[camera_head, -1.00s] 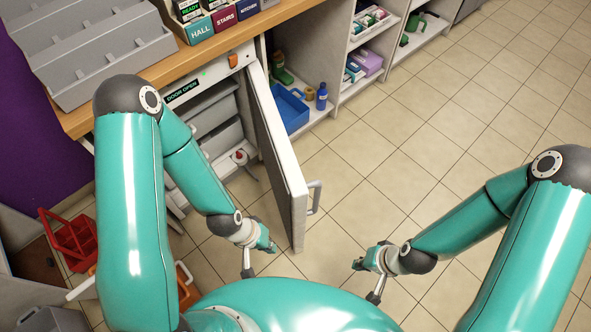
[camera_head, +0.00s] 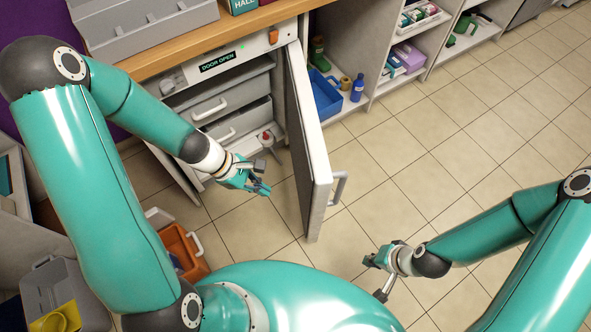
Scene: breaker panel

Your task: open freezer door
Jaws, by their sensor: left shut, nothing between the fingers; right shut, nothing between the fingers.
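The freezer door (camera_head: 307,135) stands wide open, swung out from the freezer cabinet. Its handle (camera_head: 339,188) is on the right side near the door's free edge. The freezer (camera_head: 222,100) shows grey drawers with handles under a "DOOR OPEN" display (camera_head: 217,62). My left gripper (camera_head: 262,178) is shut and empty, in front of the opening and to the left of the door, apart from it. My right gripper (camera_head: 378,277) is shut and empty over the floor, to the right of and nearer than the door. My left arm hides part of the cabinet's left side.
A wooden counter (camera_head: 190,44) with a grey sorter (camera_head: 140,25) is above the freezer. Shelves with a blue bin (camera_head: 325,95) and a blue bottle (camera_head: 357,88) stand to the right. An orange crate (camera_head: 182,250) is at lower left. The tiled floor at right is clear.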

